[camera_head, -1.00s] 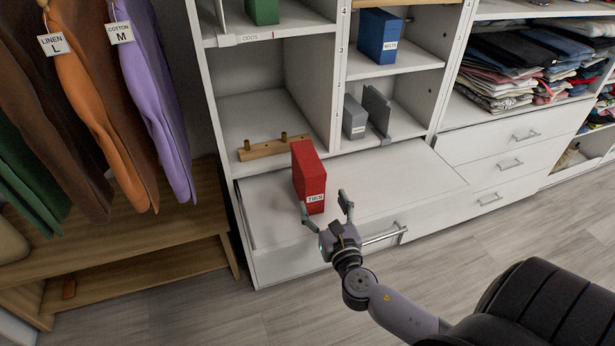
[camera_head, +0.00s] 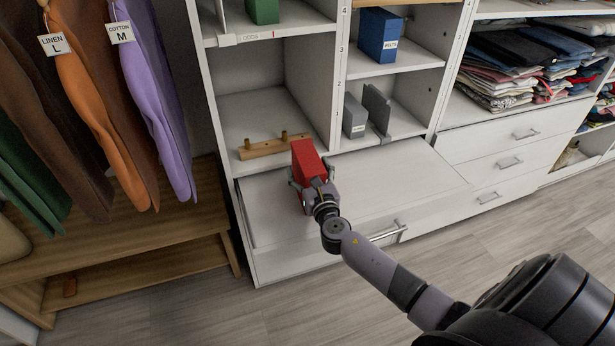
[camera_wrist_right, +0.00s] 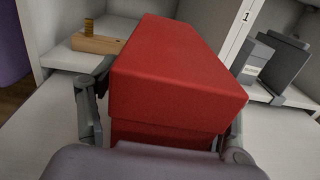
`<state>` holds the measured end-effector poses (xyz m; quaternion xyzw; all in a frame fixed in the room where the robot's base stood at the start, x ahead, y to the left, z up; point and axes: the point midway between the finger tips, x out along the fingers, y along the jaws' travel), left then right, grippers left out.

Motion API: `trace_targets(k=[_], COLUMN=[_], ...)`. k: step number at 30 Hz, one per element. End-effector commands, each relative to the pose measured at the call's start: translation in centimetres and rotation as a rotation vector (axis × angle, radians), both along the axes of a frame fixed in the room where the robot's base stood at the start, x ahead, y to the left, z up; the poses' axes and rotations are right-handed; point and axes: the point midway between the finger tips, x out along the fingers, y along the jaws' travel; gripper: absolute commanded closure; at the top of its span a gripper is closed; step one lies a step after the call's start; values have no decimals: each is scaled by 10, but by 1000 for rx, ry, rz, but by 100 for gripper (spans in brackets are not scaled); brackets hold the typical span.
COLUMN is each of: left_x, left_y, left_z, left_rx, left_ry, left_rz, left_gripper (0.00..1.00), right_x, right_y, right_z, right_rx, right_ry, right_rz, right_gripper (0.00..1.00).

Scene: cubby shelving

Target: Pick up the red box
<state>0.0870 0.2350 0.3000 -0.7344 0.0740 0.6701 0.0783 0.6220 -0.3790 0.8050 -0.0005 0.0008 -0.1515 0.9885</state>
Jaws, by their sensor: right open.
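The red box (camera_head: 307,160) stands upright on the white pull-out surface (camera_head: 400,181) below the cubbies. My right gripper (camera_head: 312,184) is at the front of the box, with one open finger on each side of it. In the right wrist view the red box (camera_wrist_right: 175,75) fills the middle. The left finger (camera_wrist_right: 88,110) and the right finger (camera_wrist_right: 233,145) flank it; I cannot tell whether they touch it. The lower front of the box is hidden behind my gripper. My left gripper is not in view.
A wooden peg rack (camera_head: 272,146) lies just behind the box. Grey boxes (camera_head: 355,118) stand in the cubby to the right, and a blue box (camera_head: 377,36) above them. Hanging clothes (camera_head: 150,90) are at the left. The surface right of the box is clear.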

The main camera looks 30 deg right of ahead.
Motion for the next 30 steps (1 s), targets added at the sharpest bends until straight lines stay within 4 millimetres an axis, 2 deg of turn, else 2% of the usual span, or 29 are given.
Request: trace_targets(k=[6,30], left_x=[0,0], left_y=[0,0], left_z=[0,0], left_rx=[0,1], left_ry=[0,0], left_rz=[-1,0], left_gripper=[32,32], right_x=[0,0], right_y=[0,0], right_z=[0,0], right_rx=[1,1], right_ry=[0,0], right_rz=[1,1], right_gripper=[29,82])
